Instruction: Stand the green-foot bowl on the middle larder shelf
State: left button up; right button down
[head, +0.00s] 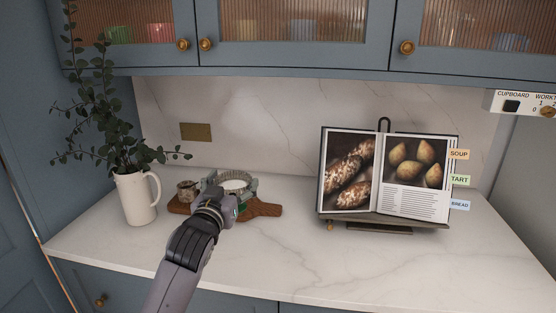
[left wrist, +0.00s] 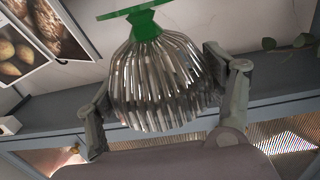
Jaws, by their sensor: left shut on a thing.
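The green-foot bowl (left wrist: 165,78) is a clear, ribbed bowl with a green stem and foot (left wrist: 145,22). In the left wrist view, which is upside down, it sits between my left gripper's fingers (left wrist: 160,90). In the head view my left gripper (head: 235,186) is shut on the bowl (head: 236,181), over the wooden board. The bowl's rim faces up there, and its foot is mostly hidden by my wrist. I cannot tell whether the foot touches the board. No open larder shelf shows; the wall cupboards' ribbed glass doors (head: 290,28) are shut. My right gripper is not in view.
A wooden board (head: 264,209) with a small mottled pot (head: 187,190) lies on the marble worktop (head: 300,262). A white jug (head: 136,199) with leafy stems stands left. A cookbook (head: 412,176) on a stand is right, near a switch panel (head: 520,104). The front middle worktop is clear.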

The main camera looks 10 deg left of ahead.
pick_arm(q)
jog(key=s+f, duration=0.5)
jog(key=s, duration=0.5)
jog(key=s+f, duration=0.6)
jog(key=s, duration=0.4)
jog(key=s+f+y, duration=0.1)
jog(key=s+f, duration=0.4)
jog(key=s, duration=0.5)
jog(key=shift+s+d+f+n, duration=0.2)
jog(key=shift+s+d+n, duration=0.05)
jog(key=shift+s+n, duration=0.1)
jog(key=w+d+r+m+h, duration=0.1)
jog(key=w+r, duration=0.2)
jog(key=w, duration=0.7)
jog(key=w+d+r+h, duration=0.1)
jog(key=w+r, duration=0.1)
jog(key=w, duration=0.8)
jog(key=shift+y, duration=0.5)
jog(key=w+a+r, duration=0.1)
jog(key=w+r, duration=0.3)
jog(key=w+a+r, duration=0.1)
jog(key=w+r, duration=0.3)
jog(key=r, duration=0.1)
jog(key=w+a+r, duration=0.1)
jog(key=w+r, duration=0.3)
jog(key=shift+r, duration=0.3)
